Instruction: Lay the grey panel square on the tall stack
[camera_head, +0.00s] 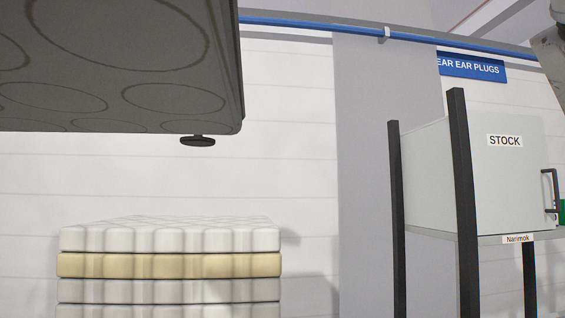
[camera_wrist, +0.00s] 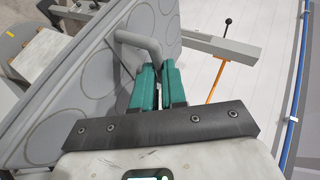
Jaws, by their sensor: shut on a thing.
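The grey panel (camera_head: 125,70) hangs high at the upper left of the head view, its face marked with large stitched circles. In the wrist view the panel (camera_wrist: 85,95) is tilted and fills the left side. My gripper (camera_wrist: 157,72) has green fingers closed on the panel's bent grey handle (camera_wrist: 145,42). A stack (camera_head: 168,265) of quilted panels, white over cream over grey, stands at the lower left of the head view. The held panel is above the stack's level in that picture, with a clear gap. The stack's base is out of frame.
A grey STOCK cabinet (camera_head: 495,165) stands on a dark-posted frame (camera_head: 465,200) at the right. A blue pipe (camera_head: 340,27) runs along the wall. A small black disc (camera_head: 197,141) shows under the panel's corner. A grey beam (camera_wrist: 220,45) with a black-knobbed lever (camera_wrist: 227,24) lies beyond the gripper.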

